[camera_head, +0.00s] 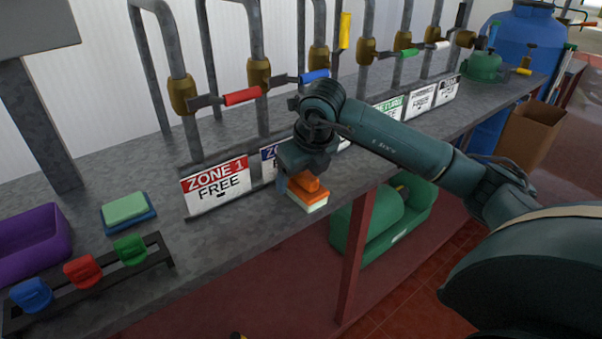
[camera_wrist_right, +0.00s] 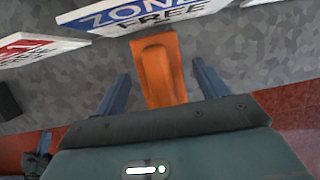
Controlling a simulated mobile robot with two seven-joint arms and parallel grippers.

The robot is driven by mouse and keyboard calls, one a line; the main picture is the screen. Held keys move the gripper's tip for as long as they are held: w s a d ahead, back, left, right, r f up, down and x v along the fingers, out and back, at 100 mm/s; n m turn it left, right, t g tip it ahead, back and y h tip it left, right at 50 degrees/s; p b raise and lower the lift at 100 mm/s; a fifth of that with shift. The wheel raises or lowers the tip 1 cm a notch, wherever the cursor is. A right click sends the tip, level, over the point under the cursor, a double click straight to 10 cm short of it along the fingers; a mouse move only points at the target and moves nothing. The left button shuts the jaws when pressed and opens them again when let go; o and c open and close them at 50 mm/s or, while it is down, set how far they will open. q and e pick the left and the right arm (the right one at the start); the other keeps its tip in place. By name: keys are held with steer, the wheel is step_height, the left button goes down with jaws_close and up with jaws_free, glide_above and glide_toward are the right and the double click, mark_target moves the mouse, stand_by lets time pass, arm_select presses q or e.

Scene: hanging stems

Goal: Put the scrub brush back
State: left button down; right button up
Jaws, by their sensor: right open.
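The scrub brush (camera_head: 308,198) has an orange back over a pale lower side. It sits on the grey worktop at the front edge, below the blue-lettered sign. In the right wrist view the orange brush (camera_wrist_right: 160,70) lies between my two fingers. My right gripper (camera_head: 300,174) is low over the brush, open, with a visible gap on each side of it in the wrist view. The brush's far end is partly hidden by the gripper in the head view. My left gripper is not in view.
A green sponge on a blue dish (camera_head: 128,218), a purple bin (camera_head: 40,235) and a dark rack (camera_head: 155,262) with blue, red and green pieces stand at left. Zone signs (camera_head: 215,187) and pipes with coloured valve handles line the back. Bare worktop lies between the rack and signs.

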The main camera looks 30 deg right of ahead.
steer(key=v, duration=1.2)
